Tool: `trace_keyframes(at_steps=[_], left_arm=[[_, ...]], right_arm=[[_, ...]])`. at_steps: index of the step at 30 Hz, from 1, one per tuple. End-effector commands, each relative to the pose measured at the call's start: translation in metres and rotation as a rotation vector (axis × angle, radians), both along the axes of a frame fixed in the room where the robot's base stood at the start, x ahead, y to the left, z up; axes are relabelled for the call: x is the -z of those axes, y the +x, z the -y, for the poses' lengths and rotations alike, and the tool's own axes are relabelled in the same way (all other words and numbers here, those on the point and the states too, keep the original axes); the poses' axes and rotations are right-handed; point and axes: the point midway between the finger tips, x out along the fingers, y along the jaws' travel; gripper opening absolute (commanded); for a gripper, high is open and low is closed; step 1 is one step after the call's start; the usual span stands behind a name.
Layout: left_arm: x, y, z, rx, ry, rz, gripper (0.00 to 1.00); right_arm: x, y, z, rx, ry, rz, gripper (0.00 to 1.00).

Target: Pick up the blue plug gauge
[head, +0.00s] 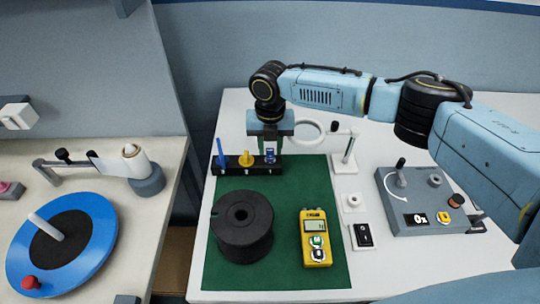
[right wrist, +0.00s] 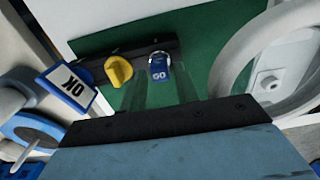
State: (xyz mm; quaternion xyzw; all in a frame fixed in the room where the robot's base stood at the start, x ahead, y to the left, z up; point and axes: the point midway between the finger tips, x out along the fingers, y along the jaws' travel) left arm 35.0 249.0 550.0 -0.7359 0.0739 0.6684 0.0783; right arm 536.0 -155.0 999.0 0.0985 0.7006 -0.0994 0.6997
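The blue plug gauge (head: 270,156) stands at the right end of a black rack (head: 234,168) on the green mat. In the right wrist view the blue gauge (right wrist: 158,68) shows its top end, marked "GO". My right gripper (head: 270,146) points down over the gauge, with its fingers apart. In the right wrist view the fingers (right wrist: 163,92) reach toward the gauge. I cannot tell whether they touch it. A yellow piece (head: 246,159) stands beside it in the rack, also in the right wrist view (right wrist: 118,70). My left gripper is not in view.
A blue upright piece (head: 221,152) stands at the rack's left end. A white ring magnifier (head: 308,131) is close to the right of the gripper. A black spool (head: 242,226) and a yellow meter (head: 315,238) occupy the mat's front. A grey control box (head: 425,200) stands right.

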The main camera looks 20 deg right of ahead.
Motion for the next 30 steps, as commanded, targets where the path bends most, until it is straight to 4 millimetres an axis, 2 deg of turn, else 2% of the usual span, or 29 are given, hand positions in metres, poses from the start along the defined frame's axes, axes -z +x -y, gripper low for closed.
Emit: trace_keyframes(at_steps=[6, 14, 23, 26, 30], left_arm=[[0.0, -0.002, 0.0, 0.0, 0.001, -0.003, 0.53], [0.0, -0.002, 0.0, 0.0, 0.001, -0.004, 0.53], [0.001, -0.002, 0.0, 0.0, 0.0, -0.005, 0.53], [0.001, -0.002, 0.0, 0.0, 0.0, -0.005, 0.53], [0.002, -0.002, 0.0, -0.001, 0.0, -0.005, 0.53]], right_arm=[[0.001, 0.0, 0.0, -0.001, 0.001, 0.001, 0.31], [0.001, 0.0, 0.0, -0.001, 0.001, 0.001, 0.0], [-0.004, 0.001, 0.0, 0.0, 0.001, 0.002, 0.0], [-0.017, 0.001, -0.001, -0.001, 0.003, 0.004, 0.0], [-0.046, 0.001, 0.0, -0.001, 0.004, 0.005, 0.0]])
